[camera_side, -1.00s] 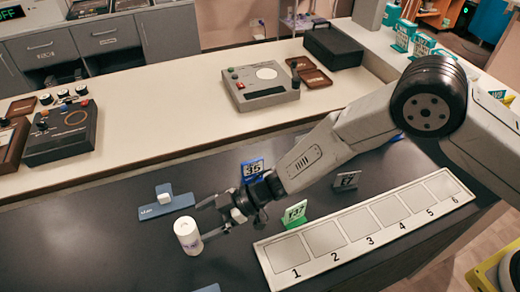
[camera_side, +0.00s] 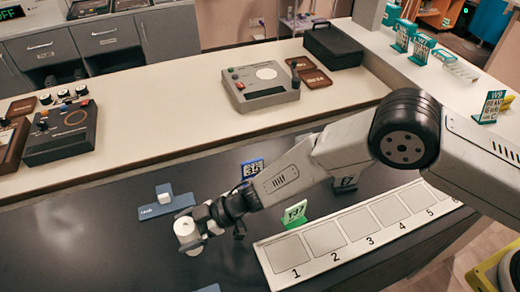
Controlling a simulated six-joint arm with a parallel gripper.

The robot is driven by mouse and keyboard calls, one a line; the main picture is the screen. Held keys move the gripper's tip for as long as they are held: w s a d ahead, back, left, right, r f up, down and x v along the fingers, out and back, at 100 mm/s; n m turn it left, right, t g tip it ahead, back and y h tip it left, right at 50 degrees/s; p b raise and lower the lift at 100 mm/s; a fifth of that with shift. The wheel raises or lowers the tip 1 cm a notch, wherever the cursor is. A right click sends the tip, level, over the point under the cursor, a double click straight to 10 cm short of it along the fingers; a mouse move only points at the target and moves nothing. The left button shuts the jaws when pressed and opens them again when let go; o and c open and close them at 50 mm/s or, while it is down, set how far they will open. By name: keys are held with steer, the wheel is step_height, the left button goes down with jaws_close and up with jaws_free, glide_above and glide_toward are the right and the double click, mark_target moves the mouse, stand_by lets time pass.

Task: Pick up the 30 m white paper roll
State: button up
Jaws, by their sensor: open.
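The white paper roll (camera_side: 185,229) stands upright on the dark table top. I cannot read a length on it in this view. My gripper (camera_side: 189,230) is open and low over the table, with its fingers reaching to the roll from the right. One finger shows along the far side of the roll and the other near its front lower edge. The fingers partly cover the roll, and I cannot tell whether they touch it.
A blue block stand (camera_side: 168,205) with a white cube lies just behind the roll. A blue number card (camera_side: 252,168) and a green card (camera_side: 294,213) stand to the right. A numbered tray (camera_side: 345,258) lies front right. The table left of the roll is clear.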

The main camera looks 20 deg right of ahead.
steer(key=shift+a, duration=0.1)
steer(key=shift+c, duration=0.2)
steer(key=c, duration=1.3)
steer(key=shift+r, duration=0.1)
steer(key=shift+r, duration=0.75)
steer(key=s+d+r, duration=0.6)
steer(key=r, duration=0.1)
steer(key=s+d+r, duration=0.3)
steer(key=s+r, duration=0.1)
steer(key=shift+d+r, duration=0.15)
steer(key=shift+d, duration=0.25)
